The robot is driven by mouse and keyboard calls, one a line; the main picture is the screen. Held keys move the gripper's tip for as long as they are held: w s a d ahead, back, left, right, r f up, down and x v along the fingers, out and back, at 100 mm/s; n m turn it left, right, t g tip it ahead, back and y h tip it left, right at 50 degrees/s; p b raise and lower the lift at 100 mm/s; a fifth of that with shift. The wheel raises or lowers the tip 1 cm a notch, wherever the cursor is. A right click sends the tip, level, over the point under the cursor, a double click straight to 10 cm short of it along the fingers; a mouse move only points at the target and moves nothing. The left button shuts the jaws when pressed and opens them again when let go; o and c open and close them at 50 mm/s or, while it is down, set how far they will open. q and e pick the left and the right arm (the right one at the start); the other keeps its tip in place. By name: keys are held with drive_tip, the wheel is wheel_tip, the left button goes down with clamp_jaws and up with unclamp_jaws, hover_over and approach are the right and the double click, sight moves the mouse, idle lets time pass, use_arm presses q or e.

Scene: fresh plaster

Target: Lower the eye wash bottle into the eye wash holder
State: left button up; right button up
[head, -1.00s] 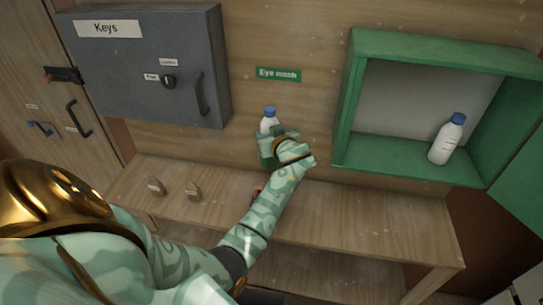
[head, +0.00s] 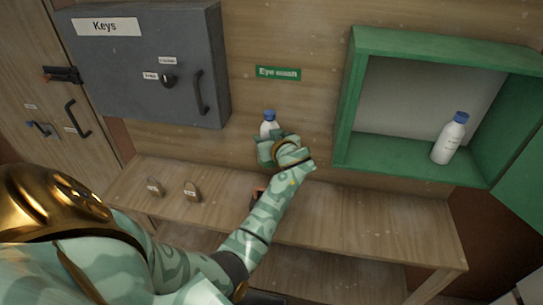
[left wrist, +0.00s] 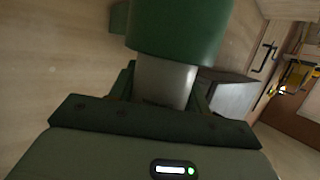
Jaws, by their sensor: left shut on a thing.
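The eye wash bottle (head: 269,125), white with a blue cap, stands about upright by the wall below the "Eye wash" sign. My left gripper (head: 274,148) is shut on it, and the hand hides its lower part in the head view. In the left wrist view the pale bottle body (left wrist: 164,80) sits between the fingers (left wrist: 163,100). The green cup-like eye wash holder (left wrist: 178,28) covers the bottle's far end there; how deep the bottle sits in it cannot be told. My right gripper is not in view.
A green cabinet (head: 346,100) stands open at right with a second bottle (head: 449,139). A grey key box (head: 150,65) hangs at left. Two padlocks (head: 192,191) lie on the bench (head: 350,215). A red object (head: 256,197) is partly behind my arm.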

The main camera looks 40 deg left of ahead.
use_arm(q)
drive_tip(key=shift+f+b, duration=0.7)
drive_tip(key=shift+f, duration=0.1)
idle(0.5)
drive_tip(key=o, duration=1.2)
